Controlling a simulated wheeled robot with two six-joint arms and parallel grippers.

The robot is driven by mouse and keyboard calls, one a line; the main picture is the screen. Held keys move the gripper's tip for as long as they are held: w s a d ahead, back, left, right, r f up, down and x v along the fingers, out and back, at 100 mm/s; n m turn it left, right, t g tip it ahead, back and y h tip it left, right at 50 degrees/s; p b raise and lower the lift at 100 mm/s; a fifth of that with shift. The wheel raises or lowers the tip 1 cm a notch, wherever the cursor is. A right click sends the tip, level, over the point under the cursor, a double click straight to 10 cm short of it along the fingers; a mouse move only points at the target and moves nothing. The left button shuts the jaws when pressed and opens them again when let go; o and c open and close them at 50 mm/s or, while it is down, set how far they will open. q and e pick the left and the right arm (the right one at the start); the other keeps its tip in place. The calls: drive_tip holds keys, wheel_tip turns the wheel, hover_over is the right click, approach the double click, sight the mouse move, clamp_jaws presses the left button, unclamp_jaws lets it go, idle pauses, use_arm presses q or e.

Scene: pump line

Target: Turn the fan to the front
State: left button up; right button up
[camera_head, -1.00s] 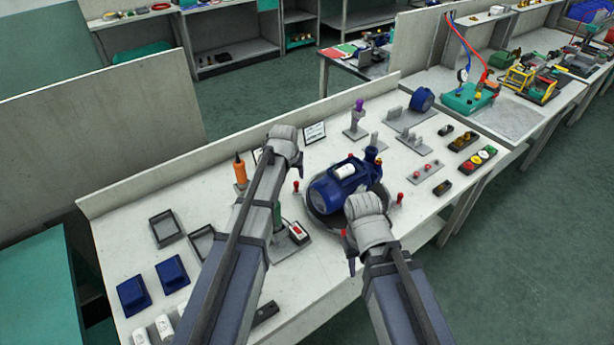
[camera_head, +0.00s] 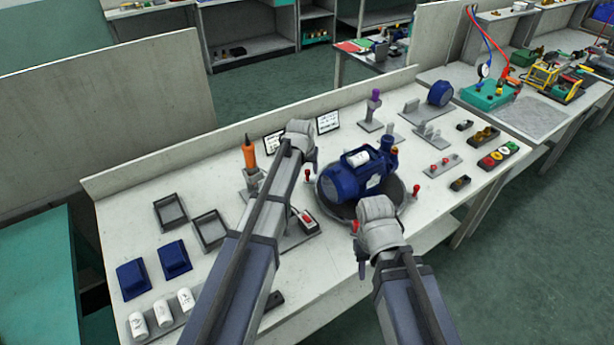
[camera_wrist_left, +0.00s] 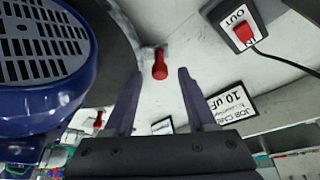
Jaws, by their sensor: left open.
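The blue pump (camera_head: 345,186) with its motor lies on a dark round plate (camera_head: 333,208) on the bench. In the left wrist view a grey slotted fan grille (camera_wrist_left: 42,45) in a blue housing fills the upper left. My left gripper (camera_wrist_left: 159,73) is open and empty beside it. A red-handled peg (camera_wrist_left: 160,64) shows between its fingertips, apart from both. In the head view my left gripper (camera_head: 309,168) is just left of the pump. My right gripper (camera_head: 364,250) is in front of the plate; its fingers are mostly hidden by its own hand.
Red-handled pegs (camera_head: 416,190) stand around the plate. A grey box with a red switch (camera_head: 307,217) is near my left arm. An orange-handled tool (camera_head: 249,155) and a card (camera_head: 328,121) stand behind. Black trays (camera_head: 170,211) and blue blocks (camera_head: 131,278) lie at the left.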

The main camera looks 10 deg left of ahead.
use_arm(q)
drive_tip(key=shift+w+f, duration=0.2)
drive_tip(key=shift+f, duration=0.25)
drive_tip(key=shift+c, duration=0.3)
clamp_jaws()
idle(0.9)
